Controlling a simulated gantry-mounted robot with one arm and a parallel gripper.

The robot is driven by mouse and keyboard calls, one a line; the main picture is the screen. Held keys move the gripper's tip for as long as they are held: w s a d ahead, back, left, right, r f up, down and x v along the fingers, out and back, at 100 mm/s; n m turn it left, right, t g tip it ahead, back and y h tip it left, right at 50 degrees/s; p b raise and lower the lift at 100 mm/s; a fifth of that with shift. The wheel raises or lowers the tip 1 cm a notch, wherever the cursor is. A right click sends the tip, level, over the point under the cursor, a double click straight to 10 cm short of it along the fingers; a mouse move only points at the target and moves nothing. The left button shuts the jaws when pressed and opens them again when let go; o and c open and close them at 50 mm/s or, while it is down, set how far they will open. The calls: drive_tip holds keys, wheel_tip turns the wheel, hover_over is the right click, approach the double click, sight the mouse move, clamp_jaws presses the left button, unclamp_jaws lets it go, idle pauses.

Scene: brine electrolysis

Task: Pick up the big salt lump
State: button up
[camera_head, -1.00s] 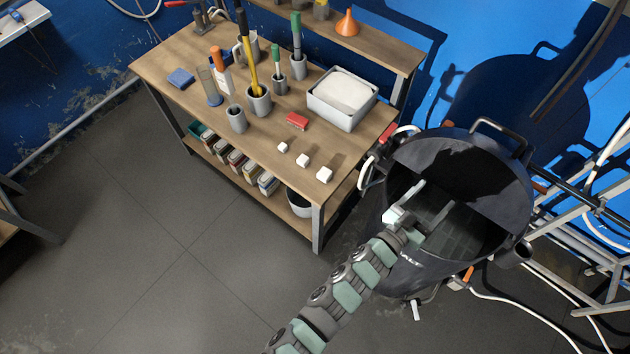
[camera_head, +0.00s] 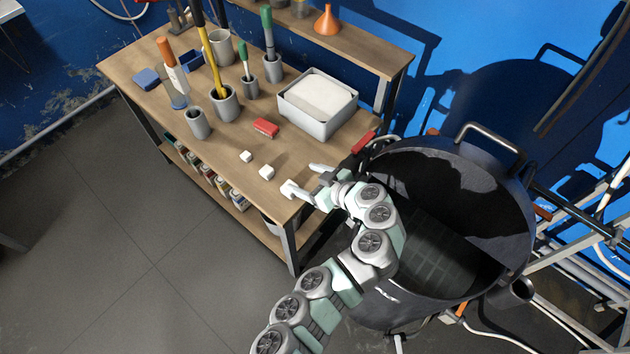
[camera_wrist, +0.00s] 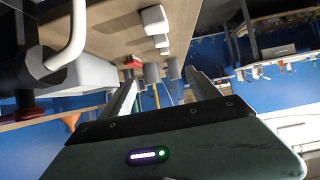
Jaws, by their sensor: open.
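The big salt lump (camera_head: 288,188) is a white block near the front right edge of the wooden bench, partly overlapped by my gripper. It also shows in the wrist view (camera_wrist: 154,20), the nearest of three white lumps. The middle lump (camera_head: 266,171) and the small lump (camera_head: 246,156) lie in a row beyond it. My gripper (camera_head: 304,179) is open, at the bench's right edge, its fingers pointing left toward the big lump. In the wrist view the fingers (camera_wrist: 162,82) are apart with nothing held; the big lump is not between them.
A large black drum (camera_head: 445,290) stands right of the bench, beneath my arm. A grey tray (camera_head: 318,128) with white contents and a red block (camera_head: 265,128) sit behind the lumps. Several grey cups (camera_head: 198,125) with tools stand farther left. The bench front is clear.

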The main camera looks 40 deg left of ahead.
drive_tip(key=f, duration=0.5)
drive_tip(key=a+f, duration=0.1)
drive_tip(key=f, duration=0.2)
drive_tip(key=shift+s+f, duration=0.35)
drive_tip(key=shift+s, duration=0.05)
drive_tip(key=shift+w+a+f, duration=0.15)
drive_tip(key=shift+a, duration=0.4)
drive_tip(key=shift+x, duration=2.7)
drive_tip(key=shift+c, duration=0.3)
drive_tip(key=c, duration=1.4)
